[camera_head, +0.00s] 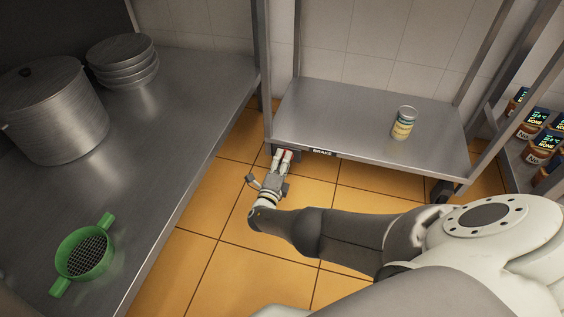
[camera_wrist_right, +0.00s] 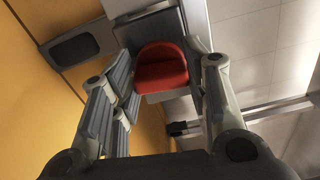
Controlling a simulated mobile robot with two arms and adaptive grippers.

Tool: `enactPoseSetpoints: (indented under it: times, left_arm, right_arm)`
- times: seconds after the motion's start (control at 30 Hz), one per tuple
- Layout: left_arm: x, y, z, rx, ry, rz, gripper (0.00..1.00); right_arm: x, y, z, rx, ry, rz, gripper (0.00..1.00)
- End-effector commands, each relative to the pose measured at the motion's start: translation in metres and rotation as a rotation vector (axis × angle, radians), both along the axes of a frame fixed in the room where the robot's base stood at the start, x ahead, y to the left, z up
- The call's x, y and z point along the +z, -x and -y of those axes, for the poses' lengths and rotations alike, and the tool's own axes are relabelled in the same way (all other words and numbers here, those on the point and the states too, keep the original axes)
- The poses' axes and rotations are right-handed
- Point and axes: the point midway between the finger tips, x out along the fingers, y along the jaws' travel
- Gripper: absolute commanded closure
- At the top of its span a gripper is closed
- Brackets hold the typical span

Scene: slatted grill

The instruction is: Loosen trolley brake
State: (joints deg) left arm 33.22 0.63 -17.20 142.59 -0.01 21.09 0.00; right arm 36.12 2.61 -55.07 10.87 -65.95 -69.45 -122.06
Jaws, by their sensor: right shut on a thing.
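The trolley (camera_head: 350,115) is a steel shelf on castors, with a dark label reading "BRAKE" (camera_head: 322,153) on its front edge. A red brake lever (camera_head: 288,155) shows small beside the label, at the trolley's lower left front. In the right wrist view the red brake lever (camera_wrist_right: 160,68) is a rounded pedal between my finger pads. My right gripper (camera_head: 282,156) reaches low over the floor and is shut on the lever. The fingers hide part of its sides. My left gripper is not in view.
A can (camera_head: 403,122) stands on the trolley. Jars (camera_head: 540,147) stand on a rack at right. Orange tiled floor (camera_head: 200,215) is clear between.

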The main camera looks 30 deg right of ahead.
Motion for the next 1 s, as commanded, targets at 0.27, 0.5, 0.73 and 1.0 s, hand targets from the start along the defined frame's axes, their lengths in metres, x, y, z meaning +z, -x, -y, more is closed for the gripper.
enactPoseSetpoints:
  times: [0.27, 0.5, 0.73, 1.0]
  left_arm:
    - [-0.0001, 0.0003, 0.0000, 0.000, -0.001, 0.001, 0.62]
    - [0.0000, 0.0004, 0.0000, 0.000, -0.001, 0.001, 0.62]
    - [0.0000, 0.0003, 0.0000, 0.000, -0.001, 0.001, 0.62]
    - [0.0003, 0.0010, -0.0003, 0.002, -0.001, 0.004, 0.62]
  right_arm:
    - [-0.0001, -0.0007, -0.0009, 0.002, 0.001, -0.004, 0.81]
    - [-0.0001, -0.0006, -0.0008, 0.002, 0.001, -0.004, 0.45]
    - [0.0000, -0.0003, -0.0004, 0.001, 0.002, -0.004, 0.36]
    - [-0.0009, 0.0009, -0.0015, 0.001, 0.003, -0.004, 0.36]
